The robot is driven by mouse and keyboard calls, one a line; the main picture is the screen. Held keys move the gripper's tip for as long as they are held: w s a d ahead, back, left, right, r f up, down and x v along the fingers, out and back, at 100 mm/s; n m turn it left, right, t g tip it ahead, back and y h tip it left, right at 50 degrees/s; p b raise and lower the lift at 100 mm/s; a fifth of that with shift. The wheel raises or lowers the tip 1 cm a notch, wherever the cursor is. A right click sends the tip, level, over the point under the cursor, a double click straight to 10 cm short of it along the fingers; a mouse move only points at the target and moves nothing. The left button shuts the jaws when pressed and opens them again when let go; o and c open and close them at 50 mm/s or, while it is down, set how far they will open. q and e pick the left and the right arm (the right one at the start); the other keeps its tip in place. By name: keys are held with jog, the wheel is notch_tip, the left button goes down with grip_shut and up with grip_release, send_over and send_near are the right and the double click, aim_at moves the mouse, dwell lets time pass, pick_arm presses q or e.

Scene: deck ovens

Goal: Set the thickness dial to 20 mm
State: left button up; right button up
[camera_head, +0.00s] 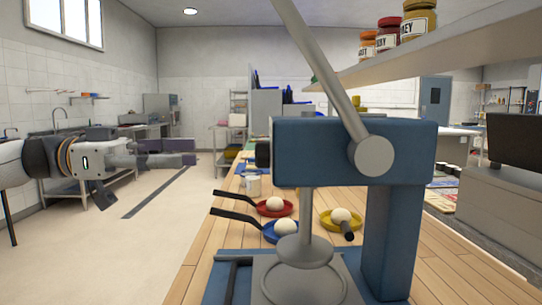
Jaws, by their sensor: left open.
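A blue dough press (355,150) with a grey lever (330,75) and a round grey press plate (302,250) stands on the wooden table. A dark round knob (263,153) sticks out of the left side of the press head; it may be the thickness dial. No scale or number can be read on it. My left gripper (190,153) reaches in from the left, over the floor. It is open and empty, its fingers pointing right towards the knob, with a clear gap between. My right gripper is not in view.
A red pan (268,212), a blue pan (268,235) and a yellow pan (329,224), each with a white ball, sit on the table (205,262) behind the press plate. A shelf (440,40) with jars hangs at upper right. Space between gripper and press looks free.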

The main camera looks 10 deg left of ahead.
aim_at(262, 155)
pick_arm(q)
jog(key=x, duration=1.1)
jog(key=shift+p, duration=0.45)
jog(key=shift+f, duration=0.1)
jog(key=c, duration=1.1)
